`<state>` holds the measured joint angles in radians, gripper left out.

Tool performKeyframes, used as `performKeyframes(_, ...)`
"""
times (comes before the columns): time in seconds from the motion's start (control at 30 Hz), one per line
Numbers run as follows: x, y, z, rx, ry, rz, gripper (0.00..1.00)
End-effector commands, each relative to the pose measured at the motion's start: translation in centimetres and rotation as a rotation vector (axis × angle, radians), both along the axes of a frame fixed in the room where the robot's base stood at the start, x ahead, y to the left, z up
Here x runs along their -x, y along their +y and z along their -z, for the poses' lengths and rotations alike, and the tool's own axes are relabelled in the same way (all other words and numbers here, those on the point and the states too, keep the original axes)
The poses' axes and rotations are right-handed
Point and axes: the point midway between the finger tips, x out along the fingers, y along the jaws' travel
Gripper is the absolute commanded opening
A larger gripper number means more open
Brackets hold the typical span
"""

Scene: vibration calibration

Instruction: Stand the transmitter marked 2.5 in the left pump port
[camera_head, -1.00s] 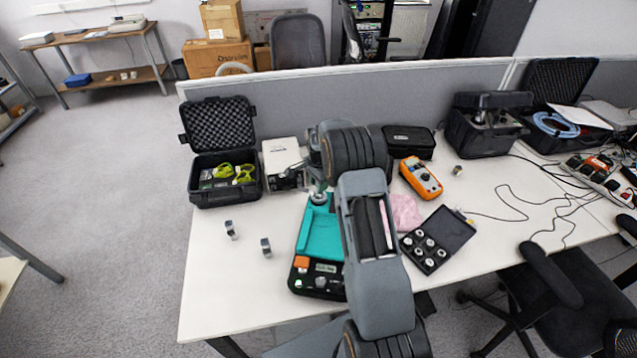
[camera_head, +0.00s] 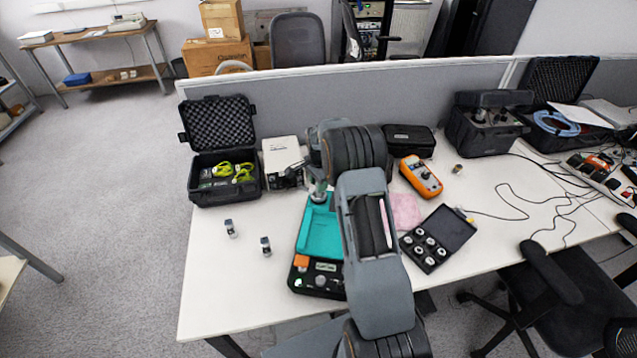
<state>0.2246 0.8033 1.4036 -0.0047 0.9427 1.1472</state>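Two small silver-and-dark cylindrical pieces stand on the white table at the left, a left one (camera_head: 230,228) and a right one (camera_head: 266,246). They look like transmitters, but their markings are too small to read. A teal-topped case with a black front (camera_head: 320,228) lies right of them, partly hidden by my arm. Its black front holds an orange block, a small display and small round fittings; I cannot make out which is the left pump port. My gripper (camera_head: 318,190) shows only in part at the case's back edge, below my wrist. Its fingers and any held thing are unclear.
An open black case (camera_head: 226,188) with yellow-green items stands at the back left, beside a white box (camera_head: 283,160). An orange meter (camera_head: 420,177), pink cloth (camera_head: 405,211) and open box of round fittings (camera_head: 437,238) lie right of my arm. The table's front left is clear.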

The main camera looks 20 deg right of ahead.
Motion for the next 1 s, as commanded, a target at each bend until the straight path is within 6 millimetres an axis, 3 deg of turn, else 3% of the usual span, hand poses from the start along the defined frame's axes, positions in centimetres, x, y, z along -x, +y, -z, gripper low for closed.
performKeyframes(0.3,0.0,0.0,0.0,0.0,0.0,0.0,0.62)
performKeyframes(0.63,0.0,0.0,-0.7,0.0,-0.001,0.0,0.62)
performKeyframes(1.0,-0.2,0.0,-7.6,0.001,-0.004,0.0,0.62)
